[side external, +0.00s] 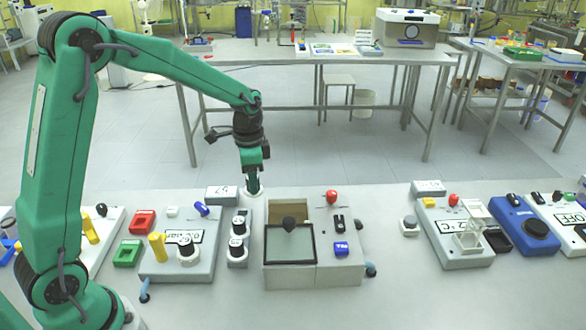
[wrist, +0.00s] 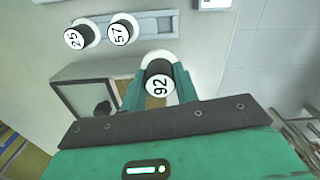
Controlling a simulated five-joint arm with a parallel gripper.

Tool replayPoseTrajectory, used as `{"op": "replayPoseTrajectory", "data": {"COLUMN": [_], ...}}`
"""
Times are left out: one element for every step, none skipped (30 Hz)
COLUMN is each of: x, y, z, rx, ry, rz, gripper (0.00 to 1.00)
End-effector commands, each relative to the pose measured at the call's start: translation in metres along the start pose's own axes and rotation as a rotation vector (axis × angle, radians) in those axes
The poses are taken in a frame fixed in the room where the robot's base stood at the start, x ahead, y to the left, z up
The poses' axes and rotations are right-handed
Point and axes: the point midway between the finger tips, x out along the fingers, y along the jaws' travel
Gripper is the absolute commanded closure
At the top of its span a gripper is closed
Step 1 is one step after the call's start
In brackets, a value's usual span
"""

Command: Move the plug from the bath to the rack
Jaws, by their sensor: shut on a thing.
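My gripper (side external: 252,178) is shut on a numbered plug, a round black-and-white piece whose top reads 92 in the wrist view (wrist: 159,85). In the side view the plug (side external: 253,188) hangs under the jaws, near the back end of the rack. The rack (wrist: 155,25) is a grey strip holding two similar plugs, marked 25 (wrist: 75,38) and 57 (wrist: 120,34). The bath (side external: 290,275) is a box with a dark-framed glass front, right of the rack. I cannot tell whether the held plug touches anything beneath it.
A grey block with a yellow handle (side external: 157,246) stands left of the rack. A red knob (side external: 331,196) and a blue switch (side external: 341,248) sit on the panel right of the bath. A small numbered box (side external: 221,195) stands behind the rack.

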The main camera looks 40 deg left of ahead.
Motion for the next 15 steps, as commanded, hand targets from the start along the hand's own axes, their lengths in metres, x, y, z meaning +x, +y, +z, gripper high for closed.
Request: {"op": "replayPoseTrajectory", "data": {"x": [0.002,0.003,0.004,0.005,0.006,0.006,0.007,0.007,0.008,0.008,0.008,0.008,0.008,0.008,0.009], "y": [-0.005,-0.008,-0.011,-0.012,-0.014,-0.015,-0.016,-0.017,-0.017,-0.017,-0.017,-0.017,-0.017,-0.017,-0.017], "z": [0.010,0.015,0.020,0.024,0.027,0.030,0.032,0.033,0.034,0.035,0.035,0.035,0.035,0.035,0.034], "rx": [-0.005,-0.005,-0.004,-0.003,-0.003,-0.002,-0.001,0.000,0.000,0.000,0.001,0.001,0.001,0.001,0.001], "ry": [-0.001,0.000,0.000,0.000,0.000,0.000,0.000,0.000,0.000,0.000,0.000,0.000,0.000,0.000,0.000], "rz": [0.001,0.000,-0.001,0.000,0.000,0.000,0.000,-0.001,-0.001,-0.001,-0.001,-0.001,-0.001,-0.001,0.000], "gripper": [0.90,0.90,0.90,0.90,0.90,0.90,0.90,0.90,0.90,0.90,0.90,0.90,0.90,0.90,0.90]}}
